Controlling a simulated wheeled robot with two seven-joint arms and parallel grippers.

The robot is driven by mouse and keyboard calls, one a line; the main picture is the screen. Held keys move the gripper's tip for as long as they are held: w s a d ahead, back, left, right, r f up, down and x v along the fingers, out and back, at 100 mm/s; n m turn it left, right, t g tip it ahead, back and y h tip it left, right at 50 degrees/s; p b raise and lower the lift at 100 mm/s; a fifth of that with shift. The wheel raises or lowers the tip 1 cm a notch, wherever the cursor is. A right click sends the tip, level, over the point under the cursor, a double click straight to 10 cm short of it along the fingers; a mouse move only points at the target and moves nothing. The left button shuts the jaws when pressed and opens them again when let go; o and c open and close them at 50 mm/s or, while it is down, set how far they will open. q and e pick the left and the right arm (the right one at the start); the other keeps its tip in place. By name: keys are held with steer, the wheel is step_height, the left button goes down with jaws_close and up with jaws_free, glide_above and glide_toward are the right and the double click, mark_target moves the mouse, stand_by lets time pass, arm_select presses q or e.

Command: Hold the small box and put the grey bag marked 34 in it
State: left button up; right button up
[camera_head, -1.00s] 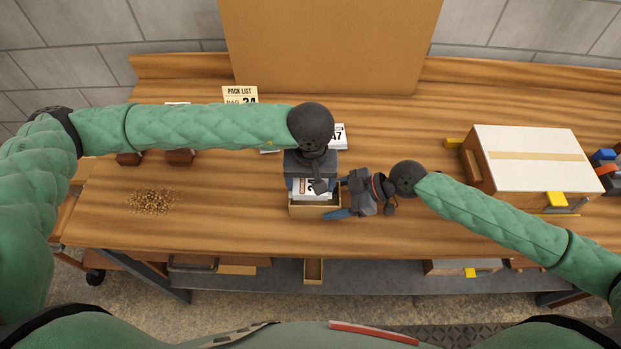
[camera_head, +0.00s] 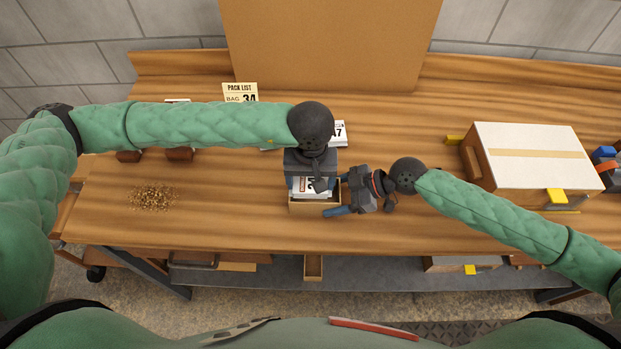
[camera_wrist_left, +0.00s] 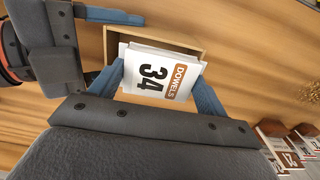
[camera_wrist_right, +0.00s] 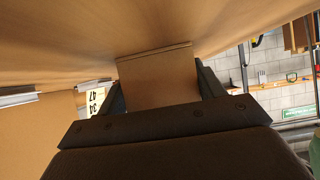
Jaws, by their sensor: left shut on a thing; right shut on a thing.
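The small box (camera_head: 315,208) is an open-topped cardboard box on the workbench; its rim also shows in the left wrist view (camera_wrist_left: 190,42). My left gripper (camera_wrist_left: 165,82) is shut on the bag marked 34 (camera_wrist_left: 150,72), a pale bag with a brown "DOWELS" label. The bag (camera_head: 309,187) is over the box opening, its lower end apparently inside the rim; how deep is hidden. My right gripper (camera_wrist_right: 160,85) is shut on the small box from the right, with a cardboard side of it (camera_wrist_right: 158,78) between the fingers.
A pack list card (camera_head: 240,92) reading bag 34 stands behind the left arm. Another bag (camera_head: 338,133) lies behind the left gripper. Loose brown pieces (camera_head: 152,198) lie at left. A large white-topped box (camera_head: 530,155) stands at right. The bench front is clear.

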mark_target(310, 184)
arm_select(q)
steer(key=shift+f, duration=0.4)
steer(key=o, duration=1.1)
steer(key=shift+r, duration=5.95)
arm_select(e)
steer(key=o, duration=1)
steer(key=shift+o, duration=0.2)
steer(key=shift+d, duration=0.1)
steer(key=shift+b+v, duration=0.95)
steer(key=shift+v, duration=2.5)
arm_select(q)
steer(key=shift+f, duration=1.05)
arm_select(e)
steer(key=shift+d+r, duration=0.25)
steer(key=shift+d, duration=0.15)
